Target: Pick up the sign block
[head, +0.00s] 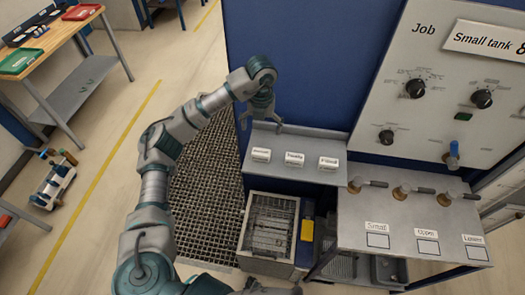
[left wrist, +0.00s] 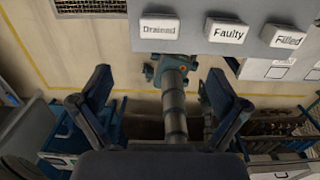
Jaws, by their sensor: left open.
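Three small white sign blocks stand in a row on a grey shelf (head: 300,140) in the head view: Drained (head: 260,155), Faulty (head: 294,158) and Filled (head: 329,163). The left wrist view shows the same blocks, Drained (left wrist: 160,25), Faulty (left wrist: 227,29) and Filled (left wrist: 283,40), along its top edge. My left gripper (head: 261,118) is open and empty, above and behind the left end of the shelf, near the Drained block but apart from it. Its spread fingers (left wrist: 160,85) show in the left wrist view. My right gripper is not in view.
A blue wall panel (head: 300,60) rises behind the shelf. To the right are a control panel (head: 440,100) with knobs and a grey ledge (head: 405,225) with several valve handles. A crate (head: 268,228) stands below the shelf. A wooden table (head: 50,45) stands far left.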

